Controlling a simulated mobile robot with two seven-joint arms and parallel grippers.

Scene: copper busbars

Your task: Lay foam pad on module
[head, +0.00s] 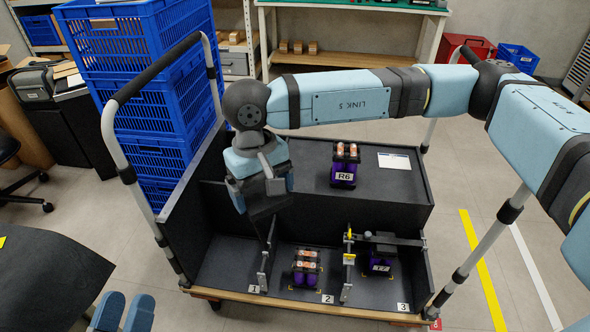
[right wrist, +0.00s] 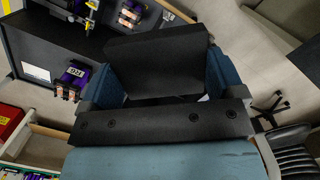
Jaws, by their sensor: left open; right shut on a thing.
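My right gripper (head: 262,190) is shut on a black foam pad (head: 268,207), held tilted above the left side of the cart, over compartment 1. In the right wrist view the foam pad (right wrist: 155,62) is a flat dark sheet between the blue fingers. A purple module with copper-coloured bars (head: 305,268) sits in compartment 2. Another dark purple module (head: 381,266) is in compartment 3, partly under a grey bar. A purple module marked R6 (head: 344,168) stands on the upper deck. My left gripper (head: 122,312) is open and empty at the bottom left, away from the modules.
The black cart (head: 300,215) has upright dividers and clamps with yellow parts (head: 349,260) between compartments. A white card (head: 394,160) lies on its upper deck. Blue crates (head: 135,45) are stacked at the left. A dark table (head: 45,270) is at lower left.

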